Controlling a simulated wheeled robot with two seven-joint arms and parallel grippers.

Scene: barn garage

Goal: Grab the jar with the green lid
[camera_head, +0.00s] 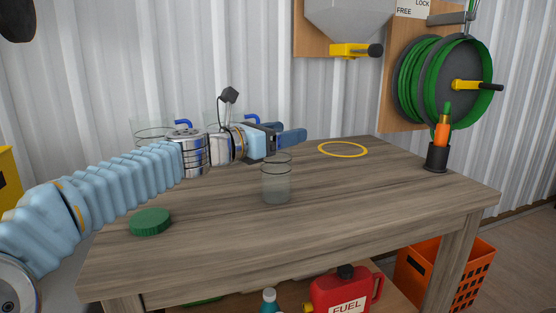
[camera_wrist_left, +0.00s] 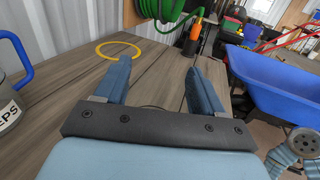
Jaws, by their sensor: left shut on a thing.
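A green lid (camera_head: 151,222) lies flat on the wooden table at the front left, in front of my left arm. A clear, lidless-looking glass jar (camera_head: 276,184) stands near the table's middle, just in front of my left gripper (camera_head: 291,136). My left gripper points right across the table, and its blue fingers also show in the left wrist view (camera_wrist_left: 160,82). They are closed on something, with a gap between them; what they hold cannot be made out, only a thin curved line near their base. My right gripper is not in view.
Clear glass vessels (camera_head: 150,130) stand behind my left arm. A yellow ring (camera_head: 342,149) lies on the table's far side. A black holder (camera_head: 436,157) with an orange-handled tool stands at the right. A blue wheelbarrow (camera_wrist_left: 277,82) is beyond the table. The table's right front is clear.

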